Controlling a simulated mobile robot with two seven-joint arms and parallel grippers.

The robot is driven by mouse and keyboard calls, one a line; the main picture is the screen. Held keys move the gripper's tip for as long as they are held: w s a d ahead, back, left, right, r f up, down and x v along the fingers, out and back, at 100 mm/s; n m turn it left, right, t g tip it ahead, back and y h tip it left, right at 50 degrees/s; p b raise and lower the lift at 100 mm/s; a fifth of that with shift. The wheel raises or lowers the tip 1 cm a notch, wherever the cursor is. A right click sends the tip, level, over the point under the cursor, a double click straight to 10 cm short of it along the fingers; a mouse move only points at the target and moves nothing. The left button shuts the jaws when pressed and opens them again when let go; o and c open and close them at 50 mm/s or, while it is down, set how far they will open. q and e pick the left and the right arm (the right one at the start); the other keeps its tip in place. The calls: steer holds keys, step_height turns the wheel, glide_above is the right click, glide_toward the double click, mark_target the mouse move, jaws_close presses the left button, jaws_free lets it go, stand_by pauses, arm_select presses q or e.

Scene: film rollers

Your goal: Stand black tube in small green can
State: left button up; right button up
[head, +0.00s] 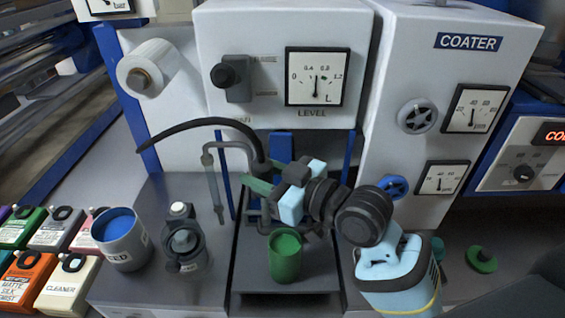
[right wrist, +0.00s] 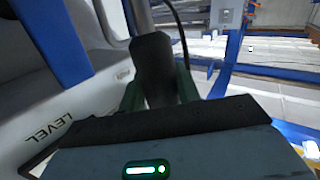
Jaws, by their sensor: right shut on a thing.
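The small green can (head: 285,262) stands upright and open on the dark platform in the middle of the machine. The black tube (head: 190,127) arcs in from the left and bends down at its dark end. My right gripper (head: 259,187), with green fingers, is shut on this dark end, above and slightly left of the can. In the right wrist view the dark held part (right wrist: 155,68) sits between the green fingers, and a thin black curve runs above it. The tube's lowest tip is partly hidden behind the gripper. My left gripper is not in view.
A grey bent pipe (head: 213,175) hangs just left of my gripper. A grey can with blue contents (head: 120,245) and a grey fitting (head: 185,240) stand on the left block. Blue posts (head: 347,155) and the white LEVEL housing (head: 255,30) stand behind.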

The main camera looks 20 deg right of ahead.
steer(key=shift+s+d+r+n+g+y, duration=0.25)
steer(key=shift+d+r+n+g+y, duration=0.35)
steer(key=shift+g, duration=0.4)
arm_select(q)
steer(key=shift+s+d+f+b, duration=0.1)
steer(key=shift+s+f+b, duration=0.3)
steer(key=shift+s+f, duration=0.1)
arm_select(e)
steer(key=s+r+n+g+y, duration=0.1)
steer(key=s+d+r+n+g+y, duration=0.1)
steer(key=g, duration=0.1)
steer(key=s+r+n+g, duration=0.1)
steer(key=shift+s+d+r+g+y, duration=0.25)
steer(key=shift+d+g+y, duration=0.1)
steer(key=shift+g+y, duration=0.05)
